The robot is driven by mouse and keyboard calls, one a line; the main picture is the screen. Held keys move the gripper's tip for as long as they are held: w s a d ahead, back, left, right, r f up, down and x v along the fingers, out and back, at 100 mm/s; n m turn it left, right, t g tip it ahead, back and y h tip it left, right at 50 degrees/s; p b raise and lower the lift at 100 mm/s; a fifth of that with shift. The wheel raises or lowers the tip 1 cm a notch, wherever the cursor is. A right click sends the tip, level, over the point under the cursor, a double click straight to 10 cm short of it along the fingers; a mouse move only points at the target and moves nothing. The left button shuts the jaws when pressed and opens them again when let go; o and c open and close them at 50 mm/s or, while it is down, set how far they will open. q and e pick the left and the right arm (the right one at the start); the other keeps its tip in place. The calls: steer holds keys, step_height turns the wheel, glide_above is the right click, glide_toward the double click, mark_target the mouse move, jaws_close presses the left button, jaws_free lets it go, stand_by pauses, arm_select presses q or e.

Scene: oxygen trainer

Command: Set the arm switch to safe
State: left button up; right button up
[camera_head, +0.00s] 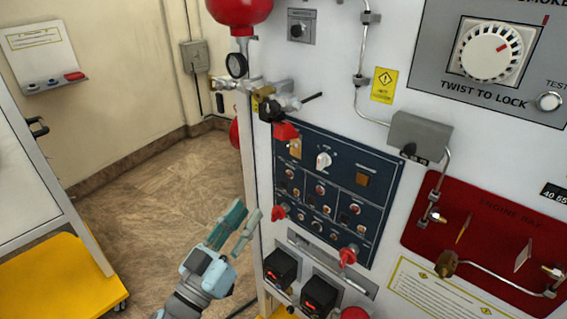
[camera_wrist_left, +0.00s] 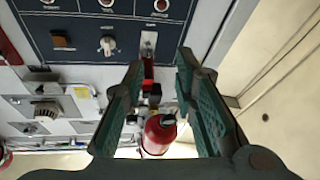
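The dark blue control panel (camera_head: 335,175) is on the white cabinet. At its upper left is a small metal switch plate (camera_head: 295,150) with a red cover (camera_head: 285,130) above it. I take this to be the arm switch; its label and lever position are too small to read. In the left wrist view, the plate (camera_wrist_left: 148,42) and the red cover (camera_wrist_left: 148,70) appear between the finger lines. My left gripper (camera_head: 247,216) is open and empty, low at the left of the panel and apart from it. My right gripper is out of view.
A white rotary knob (camera_head: 323,160) and a brown square button (camera_head: 362,180) are near the plate. Red valve handles (camera_head: 348,256) stick out below. A brass valve with a black lever (camera_head: 271,108) and a red bottle (camera_head: 240,12) are above.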

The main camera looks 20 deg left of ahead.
arm_select(q)
step_height(320, 180, up, 4)
steer(key=s, duration=0.1)
steer(key=p, duration=0.9)
glide_toward(290, 146)
steer(key=a+x, duration=0.1)
steer(key=x, duration=0.6)
steer(key=shift+w+d+t+h, duration=0.3)
steer(key=shift+w+d+h, duration=0.15)
steer(key=shift+w, duration=0.1)
jaws_close()
